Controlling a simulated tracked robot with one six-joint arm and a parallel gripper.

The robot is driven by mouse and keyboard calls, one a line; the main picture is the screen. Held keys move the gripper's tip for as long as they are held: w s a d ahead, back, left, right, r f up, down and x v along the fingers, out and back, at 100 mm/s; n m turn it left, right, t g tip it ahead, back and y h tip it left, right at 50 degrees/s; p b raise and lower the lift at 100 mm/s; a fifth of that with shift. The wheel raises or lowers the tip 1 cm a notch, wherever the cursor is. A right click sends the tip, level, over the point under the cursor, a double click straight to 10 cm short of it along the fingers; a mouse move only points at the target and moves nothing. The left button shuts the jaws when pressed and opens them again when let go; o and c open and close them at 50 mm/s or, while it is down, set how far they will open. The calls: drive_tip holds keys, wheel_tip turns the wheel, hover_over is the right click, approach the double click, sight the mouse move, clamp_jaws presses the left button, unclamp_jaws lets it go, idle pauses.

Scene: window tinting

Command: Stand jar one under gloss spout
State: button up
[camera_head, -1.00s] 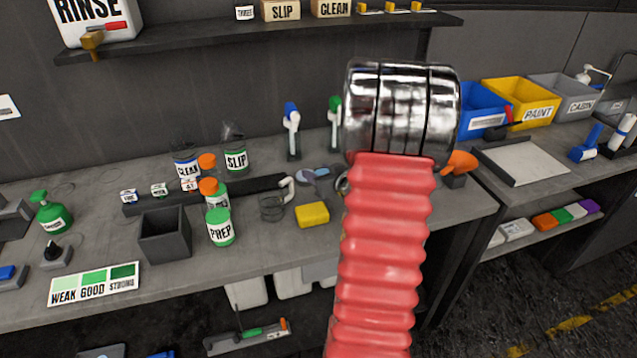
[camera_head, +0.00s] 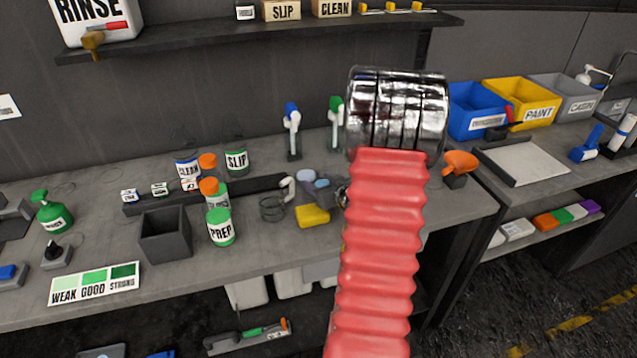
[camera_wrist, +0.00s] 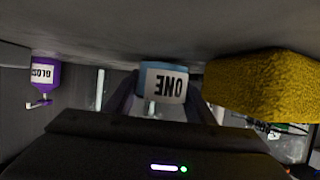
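Jar one (camera_wrist: 163,84), with a pale blue body and a white label reading ONE, shows upside down in the middle of the wrist view, its base by the counter surface. The dark fingers of my gripper (camera_wrist: 161,100) lie along both sides of it. Whether they press on it is unclear. The purple gloss bottle (camera_wrist: 45,73), its label partly readable, is at the left of the wrist view with a white spout (camera_wrist: 38,104).
A yellow sponge (camera_wrist: 265,87) lies close beside jar one; it also shows in the head view (camera_head: 312,216). Blue (camera_head: 293,128) and green (camera_head: 336,120) spout dispensers stand behind. The PREP bottle (camera_head: 219,228) and a grey bin (camera_head: 164,234) stand further left on the counter.

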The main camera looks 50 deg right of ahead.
drive_tip(key=o, duration=0.3)
drive_tip(key=shift+o, duration=0.2)
drive_tip(key=shift+r, duration=0.1)
drive_tip(key=shift+s+r, duration=0.1)
drive_tip(key=shift+s, duration=0.05)
drive_tip(key=v, duration=1.1)
drive_tip(key=shift+s+a+r, duration=0.1)
drive_tip(key=shift+s, duration=0.25)
